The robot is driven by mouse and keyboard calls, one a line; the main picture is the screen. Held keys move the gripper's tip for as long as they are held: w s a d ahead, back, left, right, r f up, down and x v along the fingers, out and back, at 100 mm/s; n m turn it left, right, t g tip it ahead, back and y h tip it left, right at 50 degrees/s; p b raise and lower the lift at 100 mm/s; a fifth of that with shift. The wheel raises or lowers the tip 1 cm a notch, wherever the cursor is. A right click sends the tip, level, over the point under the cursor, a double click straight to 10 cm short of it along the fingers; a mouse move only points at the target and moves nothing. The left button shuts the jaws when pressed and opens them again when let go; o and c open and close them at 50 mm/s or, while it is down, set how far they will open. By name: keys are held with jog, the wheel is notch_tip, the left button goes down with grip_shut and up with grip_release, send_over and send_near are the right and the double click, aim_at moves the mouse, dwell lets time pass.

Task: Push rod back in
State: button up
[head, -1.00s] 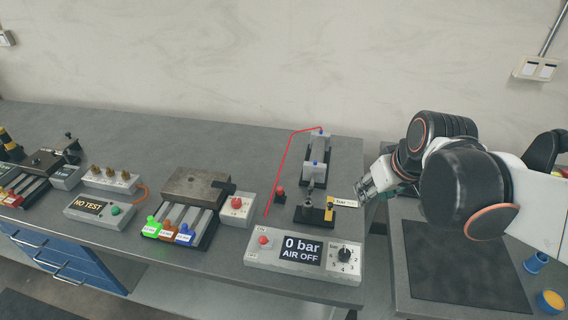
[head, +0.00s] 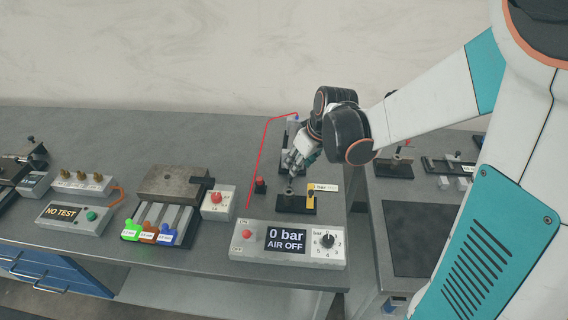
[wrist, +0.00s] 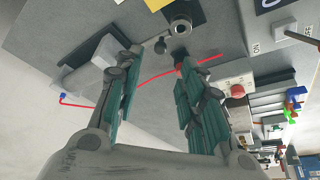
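The grey air cylinder (wrist: 82,72) with a red hose on a blue fitting stands at the back of the bench. In the head view my arm hides most of it, and its top shows behind my gripper (head: 290,166). In the wrist view a thin metal rod (wrist: 153,41) reaches from the cylinder side towards a round metal piece (wrist: 180,27) on a black base (head: 296,204). My gripper (wrist: 160,62) is open. Its two fingers are apart with nothing clearly between the pads, and the rod lies just past the fingertips. I cannot tell whether they touch it.
The air panel (head: 288,244) in front reads 0 bar, AIR OFF. A red button (head: 260,186) stands left of the base, with the red hose (head: 255,160) beside it. A label (head: 323,188) stands at the base's right. A block fixture with coloured levers (head: 172,185) is further left.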

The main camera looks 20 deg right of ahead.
aim_at(292, 177)
jog(key=b+x, duration=0.2)
jog(key=x, duration=0.6)
jog(key=shift+w+f, duration=0.1)
jog(key=shift+f, duration=0.05)
jog(key=shift+c, duration=0.6)
grip_shut()
